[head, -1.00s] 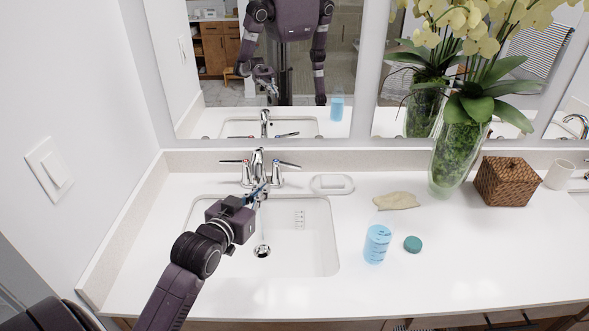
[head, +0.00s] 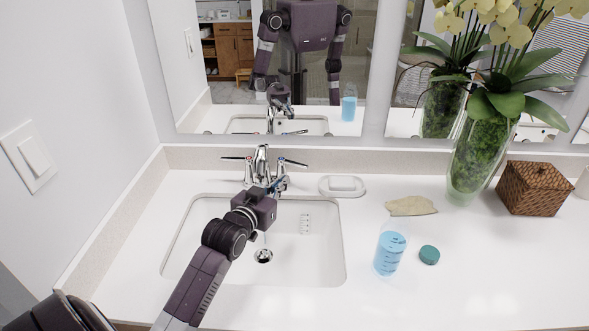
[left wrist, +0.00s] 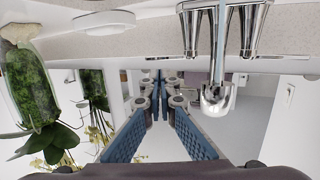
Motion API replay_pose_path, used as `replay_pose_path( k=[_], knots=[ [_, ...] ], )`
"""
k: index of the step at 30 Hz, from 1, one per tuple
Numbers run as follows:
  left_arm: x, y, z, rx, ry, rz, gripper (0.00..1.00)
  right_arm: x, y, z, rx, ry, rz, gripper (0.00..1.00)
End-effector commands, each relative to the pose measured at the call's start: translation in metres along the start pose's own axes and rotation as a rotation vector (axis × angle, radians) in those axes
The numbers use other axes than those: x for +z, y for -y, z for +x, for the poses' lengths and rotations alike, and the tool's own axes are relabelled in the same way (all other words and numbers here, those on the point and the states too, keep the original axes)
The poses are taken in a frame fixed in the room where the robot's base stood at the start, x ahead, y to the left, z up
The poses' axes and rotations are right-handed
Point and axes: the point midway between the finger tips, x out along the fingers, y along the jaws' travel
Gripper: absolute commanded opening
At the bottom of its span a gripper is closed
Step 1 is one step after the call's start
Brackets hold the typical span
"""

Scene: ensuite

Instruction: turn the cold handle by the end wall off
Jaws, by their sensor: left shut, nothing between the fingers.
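The chrome faucet (head: 262,162) stands behind the sink near the left end wall. Its right handle (head: 291,162), with a blue mark, is the cold one and points out to the right. Its left handle (head: 236,158) has a red mark and points left. My left gripper (head: 279,185) is shut and empty, just in front of the cold handle's base; whether it touches is unclear. In the left wrist view, the blue-padded fingers (left wrist: 158,82) are together beside the spout (left wrist: 215,97). A thin pale streak, apparently water, shows above the drain. My right gripper is out of view.
The sink basin (head: 320,260) lies below my left arm. A soap dish (head: 342,194), folded cloth (head: 411,206), blue bottle (head: 389,254), teal cap (head: 429,255), orchid vase (head: 476,160) and woven box (head: 536,188) stand to the right. The mirror is behind.

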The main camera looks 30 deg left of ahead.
Motion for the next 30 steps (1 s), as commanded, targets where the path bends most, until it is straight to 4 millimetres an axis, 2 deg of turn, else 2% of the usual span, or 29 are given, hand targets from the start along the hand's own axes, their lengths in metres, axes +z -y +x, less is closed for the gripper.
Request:
replay_pose_path(
  k=[6,13,19,30],
  knots=[
    [-0.002,0.000,0.042,0.001,-0.001,-0.001,0.00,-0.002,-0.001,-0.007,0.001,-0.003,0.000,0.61],
    [-0.001,0.000,0.072,0.001,0.000,-0.001,0.00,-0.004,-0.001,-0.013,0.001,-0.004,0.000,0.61],
    [0.000,0.000,0.084,0.000,0.000,0.001,0.00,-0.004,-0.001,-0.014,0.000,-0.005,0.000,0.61],
    [0.000,0.000,0.085,0.001,0.000,0.001,0.00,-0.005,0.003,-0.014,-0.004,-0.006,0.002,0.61]
  ],
)
